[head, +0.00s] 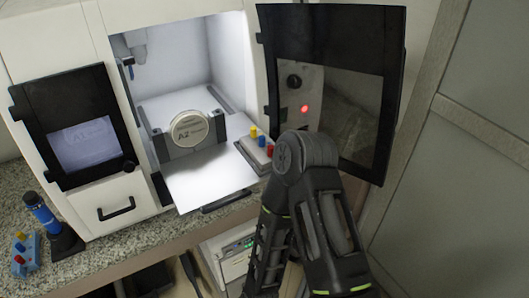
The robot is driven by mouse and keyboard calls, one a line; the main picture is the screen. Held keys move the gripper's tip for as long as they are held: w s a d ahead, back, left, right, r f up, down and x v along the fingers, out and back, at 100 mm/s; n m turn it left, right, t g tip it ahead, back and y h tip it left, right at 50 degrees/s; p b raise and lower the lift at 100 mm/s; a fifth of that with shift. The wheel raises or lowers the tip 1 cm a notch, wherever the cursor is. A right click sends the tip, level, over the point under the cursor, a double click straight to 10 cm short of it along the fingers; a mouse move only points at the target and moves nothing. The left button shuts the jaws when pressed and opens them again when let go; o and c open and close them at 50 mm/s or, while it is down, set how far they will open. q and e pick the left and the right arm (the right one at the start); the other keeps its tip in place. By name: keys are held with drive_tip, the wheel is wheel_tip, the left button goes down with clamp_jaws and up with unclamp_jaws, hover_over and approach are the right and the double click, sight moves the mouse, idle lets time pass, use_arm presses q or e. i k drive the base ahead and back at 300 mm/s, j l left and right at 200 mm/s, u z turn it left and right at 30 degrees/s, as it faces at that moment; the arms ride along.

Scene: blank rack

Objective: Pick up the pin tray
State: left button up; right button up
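Two pin-bearing trays show in the head view, and I cannot tell which one the task means. One is a pale grey tray (252,158) with a yellow, a blue and a red pin. It sits at the right side of the white pull-out shelf, just beside my dark arm, which partly crowds its right end. The other is a small blue tray (24,265) with yellow and red pins, on the counter at the far left. One of my arms is folded at the lower middle, but no gripper shows. My other arm is out of view.
A white machine has an open chamber with a round disc (189,129) marked A2 in a grey holder on the shelf (205,182). Its dark door (365,60) stands open at right. A blue-topped tool (40,212) in a black stand is on the speckled counter (105,250).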

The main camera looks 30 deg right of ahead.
sight(259, 155)
drive_tip(key=k, duration=0.65)
drive_tip(key=z, duration=2.95)
drive_tip(key=k+j, duration=0.2)
drive_tip(key=j, duration=0.25)
drive_tip(key=k+j, duration=0.2)
drive_tip(key=j, duration=0.2)
drive_tip(key=k+j+z, duration=0.1)
drive_tip(key=k+j, duration=0.15)
drive_tip(key=j, duration=0.2)
